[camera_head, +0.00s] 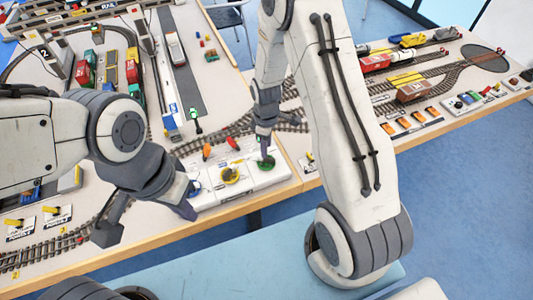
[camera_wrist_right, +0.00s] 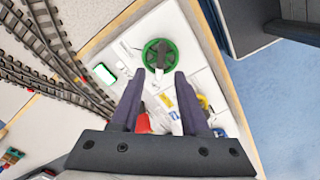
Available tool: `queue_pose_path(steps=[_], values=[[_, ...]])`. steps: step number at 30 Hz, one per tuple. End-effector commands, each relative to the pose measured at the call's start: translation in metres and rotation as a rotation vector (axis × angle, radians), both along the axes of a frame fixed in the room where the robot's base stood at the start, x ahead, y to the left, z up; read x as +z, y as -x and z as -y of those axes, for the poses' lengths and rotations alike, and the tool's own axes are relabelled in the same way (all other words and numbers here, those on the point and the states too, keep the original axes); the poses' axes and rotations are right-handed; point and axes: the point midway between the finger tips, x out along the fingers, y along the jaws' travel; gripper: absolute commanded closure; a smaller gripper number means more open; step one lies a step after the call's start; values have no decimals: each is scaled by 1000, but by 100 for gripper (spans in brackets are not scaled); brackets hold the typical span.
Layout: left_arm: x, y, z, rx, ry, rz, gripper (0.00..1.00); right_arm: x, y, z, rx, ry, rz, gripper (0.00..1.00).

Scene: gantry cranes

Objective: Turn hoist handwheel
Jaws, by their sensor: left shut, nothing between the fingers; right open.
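A white control panel (camera_head: 250,183) at the table's front edge carries a green handwheel (camera_head: 266,163), a yellow handwheel (camera_head: 231,175) and a blue handwheel (camera_head: 195,188). I cannot read which is the hoist one. My right gripper (camera_head: 264,148) is above the green handwheel. In the right wrist view the green handwheel (camera_wrist_right: 160,55) lies just beyond the open fingertips (camera_wrist_right: 158,77), with nothing between them. The yellow handwheel (camera_wrist_right: 203,102) is partly hidden by a finger. My left gripper (camera_head: 187,210) is shut and empty, by the panel's left front edge near the blue handwheel.
An orange lever (camera_head: 207,151) and a red lever (camera_head: 233,143) stand at the panel's back. Model tracks (camera_head: 205,143) run behind it. Trains and small cranes fill the table further back. The blue floor (camera_head: 460,200) is clear at right.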

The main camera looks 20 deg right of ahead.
Motion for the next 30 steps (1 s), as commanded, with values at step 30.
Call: queue_pose_path(steps=[30], values=[[-8, 0, 0, 0, 0, 0, 100, 55, 1, 0, 0, 0, -2, 55]])
